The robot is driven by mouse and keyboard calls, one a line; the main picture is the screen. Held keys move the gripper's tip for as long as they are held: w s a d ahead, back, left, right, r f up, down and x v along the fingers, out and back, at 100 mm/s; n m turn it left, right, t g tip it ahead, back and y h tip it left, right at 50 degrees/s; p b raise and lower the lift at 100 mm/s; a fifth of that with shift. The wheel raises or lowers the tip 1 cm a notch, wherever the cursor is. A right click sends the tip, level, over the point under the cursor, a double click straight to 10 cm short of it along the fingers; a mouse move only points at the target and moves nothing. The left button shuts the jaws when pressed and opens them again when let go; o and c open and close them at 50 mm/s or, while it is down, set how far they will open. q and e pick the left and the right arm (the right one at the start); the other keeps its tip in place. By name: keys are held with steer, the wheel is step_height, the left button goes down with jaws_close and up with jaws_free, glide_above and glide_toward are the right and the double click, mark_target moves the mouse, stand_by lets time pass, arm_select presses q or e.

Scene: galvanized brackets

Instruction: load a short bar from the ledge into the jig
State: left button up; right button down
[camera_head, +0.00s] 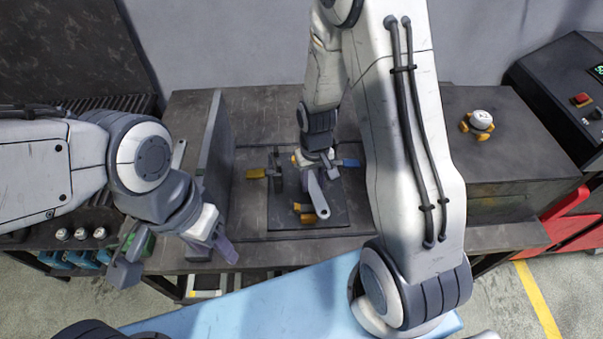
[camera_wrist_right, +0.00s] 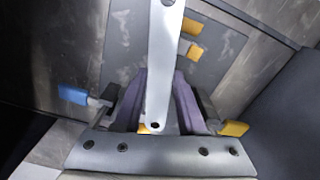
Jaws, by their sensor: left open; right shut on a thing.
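My right gripper (camera_head: 315,160) is shut on a short light-grey bar (camera_head: 318,196) with a hole near each end. In the right wrist view the bar (camera_wrist_right: 163,60) runs up from between the purple fingers (camera_wrist_right: 160,105). It lies over the dark jig plate (camera_head: 340,213), which has blue (camera_head: 347,163) and yellow (camera_head: 256,174) clamp handles and yellow-orange parts at its front. I cannot tell whether the bar touches the plate. My left gripper (camera_head: 224,246) is open and empty, left of the jig near the bench's front edge.
An upright grey panel (camera_head: 212,140) stands between my left arm and the jig. A light bar-like piece (camera_head: 179,154) shows left of it. Bare bench lies left of the plate.

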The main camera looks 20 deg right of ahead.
steer(key=s+d+r+m+b, duration=0.35)
steer(key=s+r, duration=0.25)
steer(key=r, duration=0.2)
steer(key=shift+n, duration=0.35)
steer(key=w+a+f, duration=0.1)
steer(key=w+f, duration=0.1)
steer(key=w, duration=0.1)
steer(key=w+a+f+p, duration=0.1)
steer(key=w+f, duration=0.1)
steer(key=w, duration=0.2)
steer(key=w+a+f+p, duration=0.1)
steer(key=w+f, duration=0.2)
steer(key=w, duration=0.1)
steer(key=shift+a, duration=0.25)
step_height(320, 180, down, 4)
steer(key=shift+r+p, duration=0.1)
steer(key=shift+p, duration=0.3)
steer(key=shift+w, duration=0.1)
steer(key=shift+f, duration=0.25)
steer(key=shift+f+b, duration=0.35)
steer(key=shift+b, duration=0.05)
steer(key=c, duration=0.5)
jaws_free()
